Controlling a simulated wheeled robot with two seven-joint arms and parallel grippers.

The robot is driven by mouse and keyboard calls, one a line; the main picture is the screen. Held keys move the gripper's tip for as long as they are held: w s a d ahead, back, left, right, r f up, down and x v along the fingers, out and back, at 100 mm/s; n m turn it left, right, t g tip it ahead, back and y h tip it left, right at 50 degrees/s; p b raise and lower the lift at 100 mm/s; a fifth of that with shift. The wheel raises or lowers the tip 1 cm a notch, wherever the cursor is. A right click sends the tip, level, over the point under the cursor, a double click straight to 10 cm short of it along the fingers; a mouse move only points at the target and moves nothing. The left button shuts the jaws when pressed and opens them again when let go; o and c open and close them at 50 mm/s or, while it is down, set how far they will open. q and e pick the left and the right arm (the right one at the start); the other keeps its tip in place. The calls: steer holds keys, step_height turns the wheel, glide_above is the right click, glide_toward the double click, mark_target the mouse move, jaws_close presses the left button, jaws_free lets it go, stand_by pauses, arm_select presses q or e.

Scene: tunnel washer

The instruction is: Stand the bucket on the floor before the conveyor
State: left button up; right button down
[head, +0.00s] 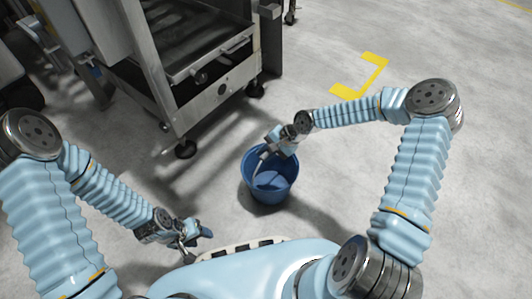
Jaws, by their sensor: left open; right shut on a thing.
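The blue bucket (270,190) is upright in the middle of the head view, just in front of the conveyor's near corner. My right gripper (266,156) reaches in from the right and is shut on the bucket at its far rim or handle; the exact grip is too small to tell. Whether the bucket's base touches the floor (340,215) is not clear. The conveyor (205,85) stands at the upper left, a metal frame with a dark bed. My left gripper (196,240) is open and empty, low in the view, left of the bucket and apart from it.
A yellow floor marking (372,75) lies at the upper right. The concrete floor on the right is clear.

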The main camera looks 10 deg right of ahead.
steer(key=c, duration=0.9)
jaws_free()
steer(key=p+v, duration=0.3)
steer(key=v, duration=0.8)
steer(key=s+a+f+n+g, duration=0.1)
steer(key=s+a+f+n, duration=0.2)
steer(key=s+a+f, duration=0.5)
steer(key=s+f+n+h, duration=0.1)
steer(key=s, duration=0.2)
steer(key=s+f+n+h, duration=0.1)
steer(key=s+f, duration=0.1)
steer(key=s, duration=0.2)
steer(key=s+f+n+h, duration=0.1)
steer(key=s+f+n, duration=0.1)
steer(key=s, duration=0.1)
steer(key=shift+s+d, duration=0.25)
